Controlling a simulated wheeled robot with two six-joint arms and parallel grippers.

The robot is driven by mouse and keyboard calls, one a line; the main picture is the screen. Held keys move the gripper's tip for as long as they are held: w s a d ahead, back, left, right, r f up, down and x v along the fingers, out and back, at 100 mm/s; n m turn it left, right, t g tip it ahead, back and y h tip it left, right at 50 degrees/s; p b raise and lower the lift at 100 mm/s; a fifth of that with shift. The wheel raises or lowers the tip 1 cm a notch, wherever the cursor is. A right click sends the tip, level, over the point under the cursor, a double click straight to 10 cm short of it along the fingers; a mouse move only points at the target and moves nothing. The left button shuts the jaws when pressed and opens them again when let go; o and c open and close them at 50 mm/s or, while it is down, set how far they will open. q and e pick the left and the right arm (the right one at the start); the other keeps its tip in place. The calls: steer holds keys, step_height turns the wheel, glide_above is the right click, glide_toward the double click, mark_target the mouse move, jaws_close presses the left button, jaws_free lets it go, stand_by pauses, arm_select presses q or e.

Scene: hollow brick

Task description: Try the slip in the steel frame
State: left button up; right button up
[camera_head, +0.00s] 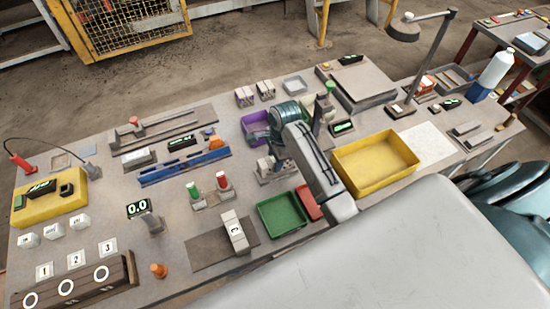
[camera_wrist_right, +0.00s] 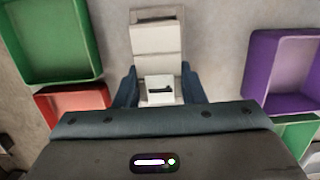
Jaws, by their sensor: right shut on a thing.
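My right gripper (camera_head: 275,165) reaches in from the right over the middle of the bench. In the right wrist view its two dark blue fingers (camera_wrist_right: 158,88) are shut on a small pale block with a dark mark, which looks like the slip (camera_wrist_right: 160,98). A pale grey stepped block, perhaps the steel frame (camera_wrist_right: 157,40), lies directly beyond the fingertips. In the head view this grey block (camera_head: 264,166) is partly covered by my gripper. I cannot tell whether the slip touches it or sits in it. My left gripper is not in view.
A green tray (camera_head: 263,218), a red tray (camera_head: 306,203) and a purple bin (camera_head: 247,126) lie close around my right gripper. A yellow bin (camera_head: 345,178) stands to its right. Red and green knobs (camera_head: 210,202) and a blue rail (camera_head: 185,168) lie to its left.

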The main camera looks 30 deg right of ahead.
steer(key=shift+f, duration=1.4)
stand_by(1.4)
steer(key=shift+r, duration=0.1)
steer(key=shift+r, duration=3.45)
